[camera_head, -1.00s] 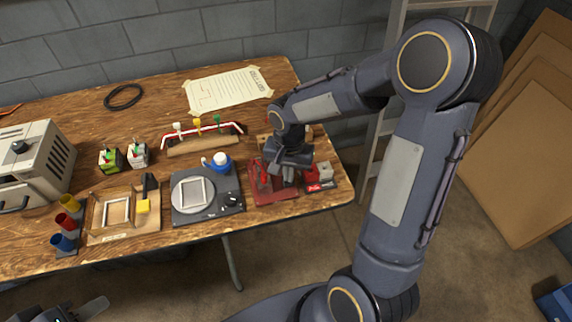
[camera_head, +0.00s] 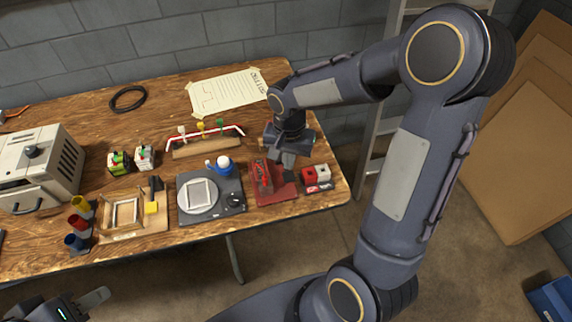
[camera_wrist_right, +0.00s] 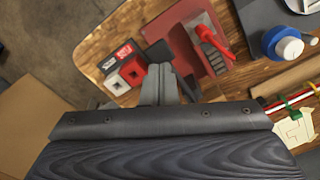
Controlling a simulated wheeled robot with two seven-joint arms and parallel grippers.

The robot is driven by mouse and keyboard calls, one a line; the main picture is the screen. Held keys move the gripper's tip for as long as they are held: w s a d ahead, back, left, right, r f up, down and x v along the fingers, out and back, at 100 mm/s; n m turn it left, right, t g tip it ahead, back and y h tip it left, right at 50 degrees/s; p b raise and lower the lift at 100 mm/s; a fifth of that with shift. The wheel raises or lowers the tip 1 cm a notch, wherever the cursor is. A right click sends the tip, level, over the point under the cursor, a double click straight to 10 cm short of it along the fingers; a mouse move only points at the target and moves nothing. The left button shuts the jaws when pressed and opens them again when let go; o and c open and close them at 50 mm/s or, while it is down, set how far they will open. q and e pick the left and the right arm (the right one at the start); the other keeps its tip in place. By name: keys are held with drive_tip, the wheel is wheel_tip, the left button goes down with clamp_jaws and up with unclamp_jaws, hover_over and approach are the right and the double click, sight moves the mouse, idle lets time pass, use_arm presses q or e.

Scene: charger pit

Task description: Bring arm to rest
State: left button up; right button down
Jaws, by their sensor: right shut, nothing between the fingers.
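My right arm reaches over the right end of the wooden workbench (camera_head: 95,170). Its gripper (camera_head: 288,168) points down above the red base plate (camera_head: 284,194) and is shut with nothing in it. In the right wrist view the shut fingers (camera_wrist_right: 160,88) show between the small red and white blocks and the red plate with its red-handled device (camera_wrist_right: 222,44). Whether the tips touch anything is hard to tell. My left gripper (camera_head: 92,302) is only partly in view at the bottom left, away from the bench; one grey finger shows.
Red and white blocks (camera_head: 317,174) stand right of the plate. A rack with a red-and-white tube (camera_head: 205,146) is behind. A ladder (camera_head: 378,140) stands right of the bench.

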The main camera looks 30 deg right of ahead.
drive_tip(key=shift+r, duration=0.45)
use_arm(q)
drive_tip(key=shift+r, duration=0.3)
use_arm(e)
drive_tip(key=s+a+r+n+t+y, duration=0.2)
drive_tip(key=s+r, duration=0.3)
drive_tip(key=s, duration=0.3)
drive_tip(key=s+a+r+n+t+y, duration=0.1)
drive_tip(key=s+a+r+n+t, duration=0.1)
drive_tip(key=s+r+n, duration=0.3)
drive_tip(key=s+r+t, duration=0.1)
drive_tip(key=s, duration=0.3)
drive_tip(key=shift+t+y, duration=0.3)
drive_tip(key=shift+y, duration=0.1)
